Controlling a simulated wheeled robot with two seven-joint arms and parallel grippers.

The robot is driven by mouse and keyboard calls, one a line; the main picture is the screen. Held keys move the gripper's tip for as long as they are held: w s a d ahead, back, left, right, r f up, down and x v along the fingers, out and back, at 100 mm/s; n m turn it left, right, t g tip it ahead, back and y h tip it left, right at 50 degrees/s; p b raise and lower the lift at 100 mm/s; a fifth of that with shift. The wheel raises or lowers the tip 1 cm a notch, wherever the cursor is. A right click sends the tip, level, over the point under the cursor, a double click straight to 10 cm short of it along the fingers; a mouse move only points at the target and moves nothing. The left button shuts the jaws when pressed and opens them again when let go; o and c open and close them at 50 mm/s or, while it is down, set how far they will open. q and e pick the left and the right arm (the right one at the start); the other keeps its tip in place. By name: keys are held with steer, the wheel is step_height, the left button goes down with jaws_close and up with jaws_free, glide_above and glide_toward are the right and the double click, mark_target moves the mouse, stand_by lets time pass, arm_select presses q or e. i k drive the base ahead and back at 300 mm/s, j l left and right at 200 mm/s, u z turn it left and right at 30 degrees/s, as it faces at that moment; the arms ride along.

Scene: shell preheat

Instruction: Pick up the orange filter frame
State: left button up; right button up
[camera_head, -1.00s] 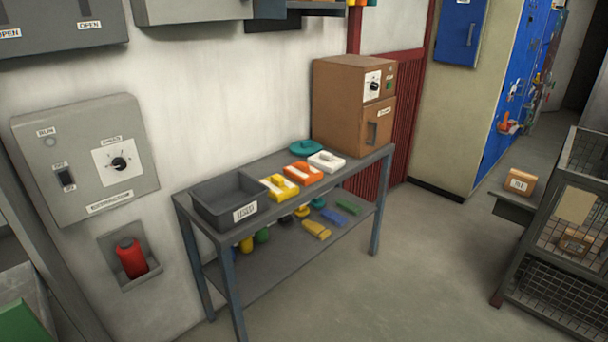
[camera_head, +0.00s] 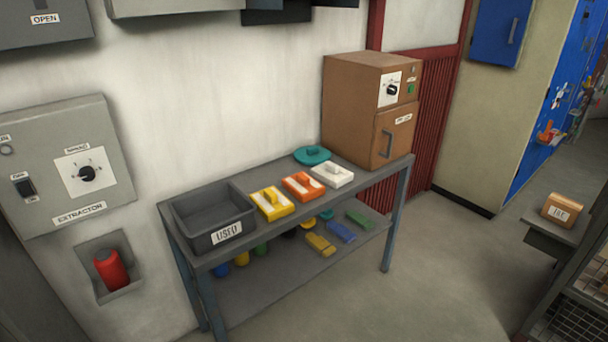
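The orange filter frame (camera_head: 302,186) lies flat on the top of a grey metal table (camera_head: 372,187). It is a small orange and white block with a raised orange grip. A yellow one (camera_head: 272,203) lies to its left and a white one (camera_head: 332,175) to its right, each close beside it. A round teal piece (camera_head: 312,155) lies behind it. Neither of my grippers shows in the head view.
A grey bin labelled USED (camera_head: 214,218) stands at the table's left end, and a brown oven-like box (camera_head: 370,112) at its right end. Several coloured items lie on the lower shelf (camera_head: 275,285). An extractor panel (camera_head: 65,165) is on the wall. Floor in front is clear.

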mark_target(301, 185)
steer(key=i+l+u, duration=0.1)
steer(key=i+l, duration=0.15)
steer(key=i+l+u, duration=0.1)
steer(key=i+l, duration=0.15)
steer(key=l, duration=0.2)
steer(key=i+l+u, duration=0.1)
steer(key=i+l, duration=0.15)
steer(key=l, duration=0.15)
steer(key=i+l+u, duration=0.1)
steer(key=i+l, duration=0.15)
steer(key=l, duration=0.15)
steer(key=i+l+u, duration=0.1)
steer(key=l, duration=0.3)
steer(key=i, duration=0.1)
